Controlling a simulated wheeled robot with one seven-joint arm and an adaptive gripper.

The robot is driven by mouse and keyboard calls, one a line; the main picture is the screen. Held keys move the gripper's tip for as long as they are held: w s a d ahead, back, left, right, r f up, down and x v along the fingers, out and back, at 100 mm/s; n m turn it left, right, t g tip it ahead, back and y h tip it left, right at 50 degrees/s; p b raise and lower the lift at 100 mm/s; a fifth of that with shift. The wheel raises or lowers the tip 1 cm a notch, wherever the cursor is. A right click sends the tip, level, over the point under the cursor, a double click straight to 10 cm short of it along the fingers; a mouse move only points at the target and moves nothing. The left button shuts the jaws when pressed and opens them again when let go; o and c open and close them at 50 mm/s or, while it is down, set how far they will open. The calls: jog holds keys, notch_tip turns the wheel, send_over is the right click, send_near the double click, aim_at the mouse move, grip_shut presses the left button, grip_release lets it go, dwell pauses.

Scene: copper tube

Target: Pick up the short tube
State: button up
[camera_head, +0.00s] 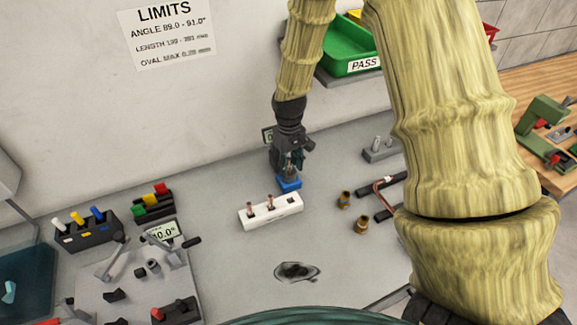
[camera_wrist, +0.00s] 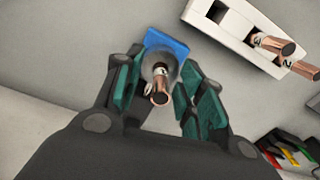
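A copper tube (camera_wrist: 160,92) stands in a grey holder on a blue base (camera_wrist: 168,40) in the wrist view. I cannot confirm its length from this angle. The blue base (camera_head: 289,185) also shows in the head view, directly below my gripper (camera_head: 288,164). In the wrist view my gripper (camera_wrist: 161,78) is open, with one teal-padded finger on each side of the tube. Gaps show between the tube and both pads. In the head view the gripper mostly hides this tube.
A white block (camera_head: 262,217) beside the blue base holds two copper tubes and has an empty hole; it also shows in the wrist view (camera_wrist: 228,30). A clamp fixture (camera_head: 140,285) is at front left. The wall is close behind.

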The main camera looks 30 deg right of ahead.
jog(key=shift+f, duration=0.45)
jog(key=shift+c, duration=0.3)
grip_shut()
jog(key=shift+r, duration=0.1)
